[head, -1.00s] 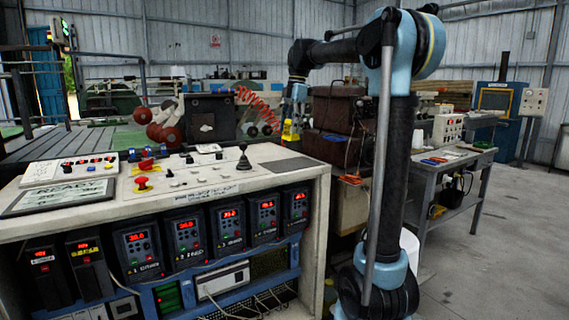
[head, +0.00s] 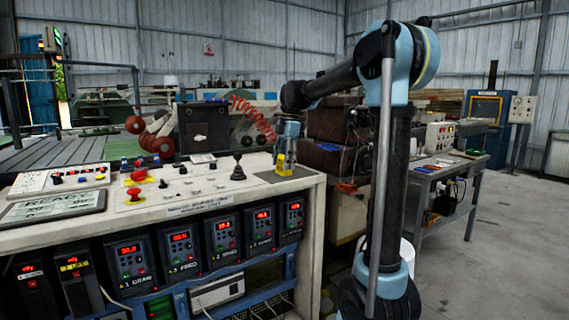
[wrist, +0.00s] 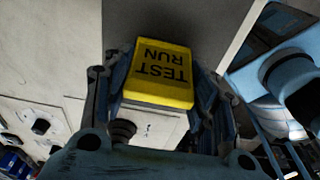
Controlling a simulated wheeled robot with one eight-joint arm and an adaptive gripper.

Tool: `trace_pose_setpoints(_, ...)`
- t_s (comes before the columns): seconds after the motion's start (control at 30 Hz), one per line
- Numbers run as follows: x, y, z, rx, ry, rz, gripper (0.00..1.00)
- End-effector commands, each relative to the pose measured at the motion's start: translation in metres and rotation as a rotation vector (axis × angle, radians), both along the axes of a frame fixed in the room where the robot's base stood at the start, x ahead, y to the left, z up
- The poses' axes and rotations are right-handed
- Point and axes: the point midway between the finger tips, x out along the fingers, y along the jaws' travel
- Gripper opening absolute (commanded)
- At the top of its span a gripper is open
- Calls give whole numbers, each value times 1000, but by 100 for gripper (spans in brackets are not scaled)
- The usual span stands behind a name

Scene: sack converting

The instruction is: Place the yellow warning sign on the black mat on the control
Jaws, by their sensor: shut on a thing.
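The yellow warning sign (head: 285,164) is in my gripper (head: 287,150) at the right end of the control desk. In the wrist view the sign (wrist: 158,75) reads "TEST RUN", upside down in the picture, and sits between the two fingers of my gripper (wrist: 163,100), which are shut on it. The black mat (head: 303,172) lies on the desk's right end, below and around the sign. The mat also shows as a dark grey area beyond the sign in the wrist view (wrist: 200,22). I cannot tell whether the sign's underside touches the mat.
The control desk (head: 215,197) has a black joystick (head: 238,168) left of the mat and a red-and-yellow emergency button (head: 134,195) farther left. A grey workbench (head: 437,166) stands to the right.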

Motion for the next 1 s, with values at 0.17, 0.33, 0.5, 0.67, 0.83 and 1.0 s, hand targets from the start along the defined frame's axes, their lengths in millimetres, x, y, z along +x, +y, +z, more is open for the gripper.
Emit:
trace_pose_setpoints(0.17,0,0,-1,0,0,0,29)
trace_pose_setpoints(0.33,0,0,-1,0,0,0,73)
trace_pose_setpoints(0.5,0,0,-1,0,0,-1,73)
trace_pose_setpoints(0.67,0,-1,0,0,0,-1,73)
trace_pose_setpoints(0.83,2,-3,13,0,0,-2,73)
trace_pose_setpoints(1.0,4,-7,43,0,0,-3,73)
